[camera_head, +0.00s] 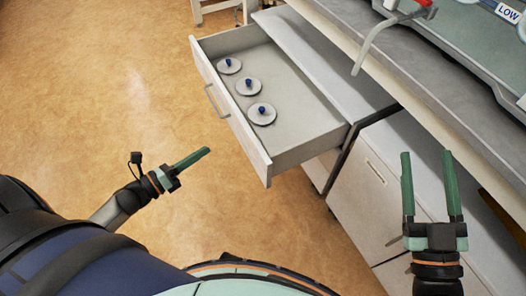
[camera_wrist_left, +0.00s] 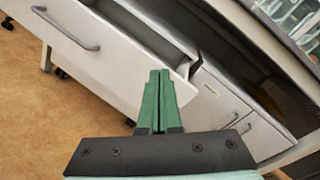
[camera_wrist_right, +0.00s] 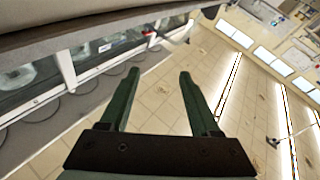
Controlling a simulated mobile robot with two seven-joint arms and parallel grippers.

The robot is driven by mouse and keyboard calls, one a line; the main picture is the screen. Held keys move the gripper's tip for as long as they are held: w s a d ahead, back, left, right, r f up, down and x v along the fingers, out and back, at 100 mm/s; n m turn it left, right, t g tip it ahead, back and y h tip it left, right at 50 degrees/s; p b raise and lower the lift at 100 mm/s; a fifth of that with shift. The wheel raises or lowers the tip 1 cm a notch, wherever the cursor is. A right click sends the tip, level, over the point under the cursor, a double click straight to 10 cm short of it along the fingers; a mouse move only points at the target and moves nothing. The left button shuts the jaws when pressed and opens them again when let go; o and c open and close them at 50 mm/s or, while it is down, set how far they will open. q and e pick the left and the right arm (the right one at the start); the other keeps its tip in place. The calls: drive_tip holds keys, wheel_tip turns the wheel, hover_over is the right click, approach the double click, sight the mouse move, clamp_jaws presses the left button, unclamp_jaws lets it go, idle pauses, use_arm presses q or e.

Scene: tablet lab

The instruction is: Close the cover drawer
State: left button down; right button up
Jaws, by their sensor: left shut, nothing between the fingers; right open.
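The cover drawer (camera_head: 262,155) is pulled well out of the cabinet under the counter. Inside it several round grey lids with blue knobs (camera_head: 248,86) lie in a row. Its front has a metal bar handle (camera_head: 216,101); the front and handle (camera_wrist_left: 66,28) also show in the left wrist view. My left gripper (camera_head: 207,151) is shut and empty, apart from the drawer front, to its left and lower in the head view. In the left wrist view its fingers (camera_wrist_left: 156,75) are together. My right gripper (camera_head: 429,155) is open and empty, right of the drawer by the counter.
The counter (camera_head: 400,75) runs along the right, with a tray and a bent metal tap-like bar (camera_head: 385,35) above. A closed cabinet front (camera_head: 365,195) stands below, right of the drawer. The floor (camera_head: 100,80) left of the drawer is clear.

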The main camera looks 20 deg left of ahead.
use_arm(q)
wheel_tip(320, 180, down, 4)
drive_tip(key=a+m+g+h+b, duration=0.1)
drive_tip(key=a+m+h+b, duration=0.2)
drive_tip(key=m, duration=0.6)
drive_tip(key=m+b, duration=0.2)
approach(250, 139)
drive_tip(key=shift+g+h, duration=0.3)
drive_tip(key=shift+g, duration=0.1)
drive_tip(key=x, duration=0.6)
drive_tip(key=shift+w+a+r, duration=0.15)
drive_tip(key=shift+w+d+n, duration=0.3)
drive_tip(key=shift+w, duration=0.05)
use_arm(e)
drive_tip(key=s+a+r+n+t+y, duration=0.1)
drive_tip(key=s+r+n+y, duration=0.5)
drive_tip(key=y, duration=0.2)
drive_tip(key=shift+s+a+t, duration=0.25)
drive_tip(key=shift+s+t, duration=0.05)
drive_tip(key=shift+t, duration=0.1)
drive_tip(key=shift+f, duration=0.1)
